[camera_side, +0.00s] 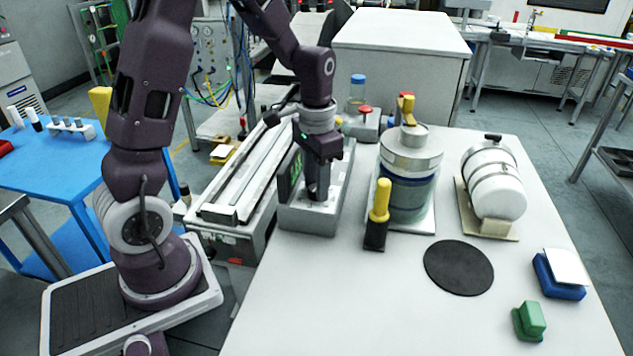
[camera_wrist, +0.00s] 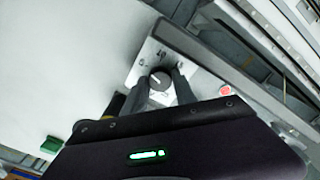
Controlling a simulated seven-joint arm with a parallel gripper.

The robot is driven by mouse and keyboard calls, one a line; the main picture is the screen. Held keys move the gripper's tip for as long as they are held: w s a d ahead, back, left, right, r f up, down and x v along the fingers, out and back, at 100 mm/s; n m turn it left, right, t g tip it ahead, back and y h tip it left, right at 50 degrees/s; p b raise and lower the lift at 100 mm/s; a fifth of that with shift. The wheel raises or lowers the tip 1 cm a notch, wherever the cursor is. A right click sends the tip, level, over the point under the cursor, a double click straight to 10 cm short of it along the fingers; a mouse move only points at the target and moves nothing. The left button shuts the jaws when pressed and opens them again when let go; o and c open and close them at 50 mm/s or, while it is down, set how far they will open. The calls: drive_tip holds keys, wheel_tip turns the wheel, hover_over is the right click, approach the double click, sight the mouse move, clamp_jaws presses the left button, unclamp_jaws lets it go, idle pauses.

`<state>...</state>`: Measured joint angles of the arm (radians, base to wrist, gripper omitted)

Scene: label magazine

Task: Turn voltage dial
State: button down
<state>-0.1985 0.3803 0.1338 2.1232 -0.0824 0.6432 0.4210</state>
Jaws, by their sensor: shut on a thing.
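The voltage dial (camera_wrist: 160,79) is a dark round knob with a light pointer line, on the light panel of a grey box (camera_wrist: 195,72). In the side view the grey box (camera_side: 307,221) stands at the table's left edge, with a green display (camera_side: 297,168) on its upright back. My gripper (camera_wrist: 162,84) points down at the panel, its two dark fingers shut on the dial, one on each side. In the side view my gripper (camera_side: 318,194) is over the box's top and hides the dial.
A red button (camera_wrist: 225,90) sits on the panel beside the dial. Right of the box stand a yellow-handled tool (camera_side: 379,212), a metal-lidded vessel (camera_side: 409,175) and a white drum (camera_side: 494,182). A black disc (camera_side: 458,267) lies nearer the front. The table's front middle is clear.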

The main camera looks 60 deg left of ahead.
drive_tip(key=n, duration=0.5)
drive_tip(key=shift+n, duration=0.3)
drive_tip(key=n, duration=0.5)
drive_tip(key=shift+n, duration=0.4)
drive_tip(key=c, duration=1)
unclamp_jaws()
wheel_tip(320, 180, up, 7)
drive_tip(key=shift+r, duration=0.1)
